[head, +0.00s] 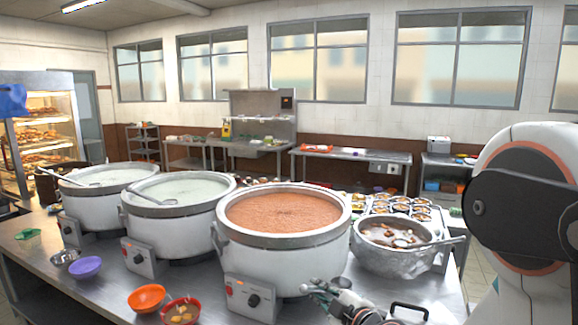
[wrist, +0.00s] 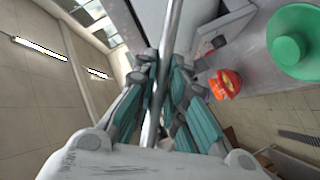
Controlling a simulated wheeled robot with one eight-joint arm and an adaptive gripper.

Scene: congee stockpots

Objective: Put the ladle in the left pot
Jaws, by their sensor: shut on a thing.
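My gripper (wrist: 165,80) is shut on a shiny metal rod, the ladle handle (wrist: 168,55), which runs up between the fingers in the wrist view. The ladle's bowl cannot be made out there. In the head view my gripper (head: 318,290) is low, in front of the right pot (head: 287,245) with reddish-brown contents. The left pot (head: 97,208) is white, holds pale congee and has a ladle (head: 78,181) resting in it. The middle pot (head: 175,222) also holds pale congee and a ladle (head: 150,195).
A foil-like pot (head: 385,262) with a ladle stands right of the right pot. An orange bowl (head: 146,298), a red bowl (head: 181,311), a purple bowl (head: 85,267) and a metal bowl (head: 65,257) line the front of the steel counter. Food trays (head: 400,205) stand behind.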

